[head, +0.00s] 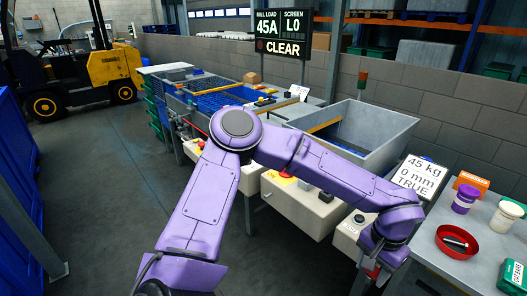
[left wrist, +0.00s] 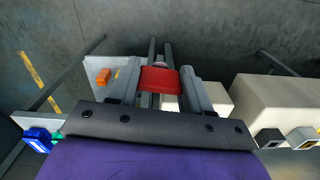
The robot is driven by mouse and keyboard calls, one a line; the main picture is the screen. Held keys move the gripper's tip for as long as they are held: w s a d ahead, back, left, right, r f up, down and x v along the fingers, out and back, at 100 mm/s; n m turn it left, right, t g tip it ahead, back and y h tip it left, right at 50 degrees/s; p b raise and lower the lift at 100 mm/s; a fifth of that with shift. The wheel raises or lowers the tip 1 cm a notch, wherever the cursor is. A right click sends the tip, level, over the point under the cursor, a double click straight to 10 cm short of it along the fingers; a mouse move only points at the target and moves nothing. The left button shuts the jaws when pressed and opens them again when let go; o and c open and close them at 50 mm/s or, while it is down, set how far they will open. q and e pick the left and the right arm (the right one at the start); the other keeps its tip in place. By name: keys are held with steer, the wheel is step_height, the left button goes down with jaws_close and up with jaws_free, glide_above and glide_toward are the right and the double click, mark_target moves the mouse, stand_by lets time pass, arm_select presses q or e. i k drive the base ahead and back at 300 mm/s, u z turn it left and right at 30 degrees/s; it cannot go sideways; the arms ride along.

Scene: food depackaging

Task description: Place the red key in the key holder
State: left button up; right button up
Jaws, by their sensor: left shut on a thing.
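My left gripper (head: 376,262) is at the lower right of the head view, in front of the beige control boxes and left of the side table. In the left wrist view, my left gripper (left wrist: 161,72) is shut on the red key (left wrist: 160,80), which shows as a red block between the fingers. Only a small red bit of the key (head: 373,272) shows below the gripper in the head view; the rest is hidden. I cannot tell for sure which fixture is the key holder. My right gripper is not in view.
A beige control box (head: 346,236) stands close to the left gripper. A grey hopper (head: 372,124) stands behind my arm. Open floor lies left.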

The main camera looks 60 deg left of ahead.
mark_target(325, 199)
steer(key=u, duration=0.9)
steer(key=i, duration=0.35)
